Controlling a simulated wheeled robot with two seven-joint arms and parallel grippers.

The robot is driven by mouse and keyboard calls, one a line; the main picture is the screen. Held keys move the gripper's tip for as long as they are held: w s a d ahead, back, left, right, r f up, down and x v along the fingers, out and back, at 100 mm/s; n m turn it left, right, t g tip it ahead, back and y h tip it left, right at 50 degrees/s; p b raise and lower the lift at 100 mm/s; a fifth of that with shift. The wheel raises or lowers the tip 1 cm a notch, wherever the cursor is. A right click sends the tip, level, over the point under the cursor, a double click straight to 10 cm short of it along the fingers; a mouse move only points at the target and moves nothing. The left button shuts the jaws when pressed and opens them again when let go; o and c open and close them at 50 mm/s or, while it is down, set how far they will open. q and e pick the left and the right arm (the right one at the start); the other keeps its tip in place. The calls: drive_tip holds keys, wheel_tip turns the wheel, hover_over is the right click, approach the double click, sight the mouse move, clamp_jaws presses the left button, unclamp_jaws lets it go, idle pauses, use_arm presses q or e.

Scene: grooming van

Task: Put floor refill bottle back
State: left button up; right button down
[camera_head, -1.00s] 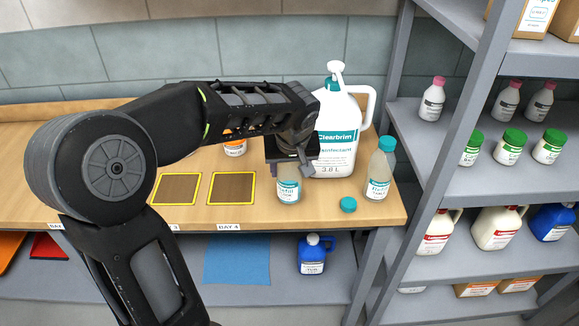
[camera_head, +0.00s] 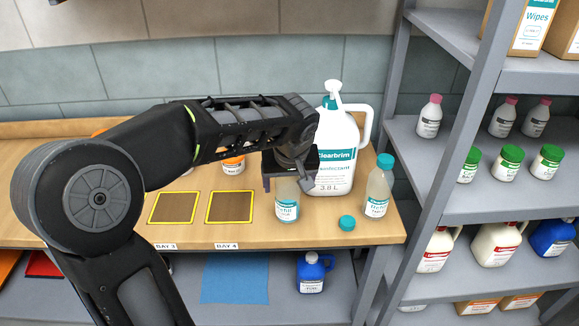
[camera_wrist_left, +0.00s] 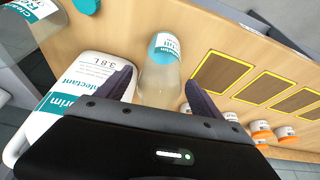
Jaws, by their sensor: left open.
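A clear refill bottle (camera_head: 287,208) with a teal and white label stands on the wooden counter (camera_head: 300,235), its upper part hidden by my left gripper (camera_head: 288,184). In the left wrist view this bottle (camera_wrist_left: 161,52) lies between the two spread fingers of my left gripper (camera_wrist_left: 160,80). The gripper is open around it; I cannot tell whether a finger touches it. A second refill bottle (camera_head: 378,190) with a teal cap stands to the right. Which one is the floor refill bottle I cannot read. A loose teal cap (camera_head: 347,223) lies between them. My right gripper is out of view.
A large white disinfectant jug (camera_head: 335,165) with a pump stands close behind the gripper. Yellow-edged squares (camera_head: 230,207) lie to the left. A blue jug (camera_head: 312,272) sits on the lower shelf. A grey rack (camera_head: 440,185) with several bottles stands at the right.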

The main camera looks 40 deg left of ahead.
use_arm(q)
drive_tip(key=v, duration=1)
drive_tip(key=shift+b, duration=0.35)
drive_tip(key=shift+s+a, duration=0.1)
